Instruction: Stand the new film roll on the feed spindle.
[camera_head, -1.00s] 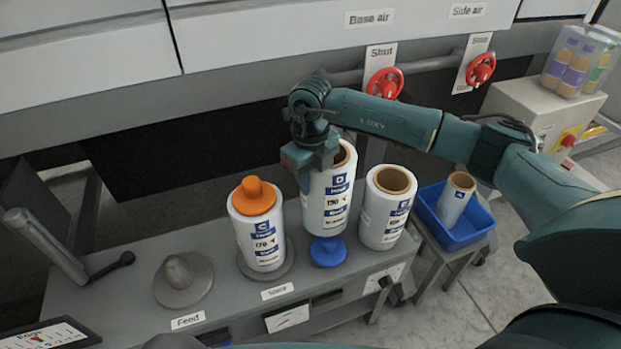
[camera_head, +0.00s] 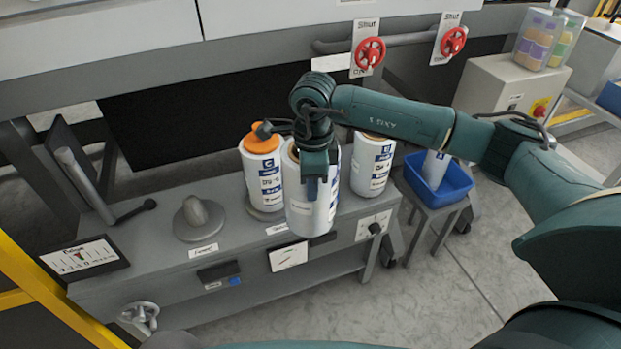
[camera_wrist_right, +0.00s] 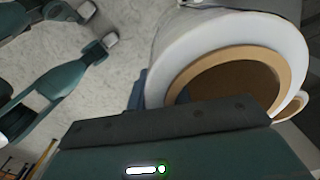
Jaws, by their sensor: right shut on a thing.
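The feed spindle (camera_head: 198,216) is a bare grey cone on a round base, behind the Feed label on the bench. My right gripper (camera_head: 316,180) is shut on the wall of a white film roll (camera_head: 308,218). It holds the roll roughly upright in front of the bench, to the right of the feed spindle. The right wrist view shows the roll's brown core (camera_wrist_right: 228,85) and white outer wrap close to the gripper (camera_wrist_right: 165,125). The roll's lower end looks clear of the bench. My left gripper is not in view.
An orange-capped roll (camera_head: 262,178) stands right of the feed spindle. Another white roll (camera_head: 371,170) stands at the bench's right end. A blue crate (camera_head: 452,190) holds a smaller roll. A tilted panel (camera_head: 85,258) and dark lever (camera_head: 136,210) lie left of the spindle.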

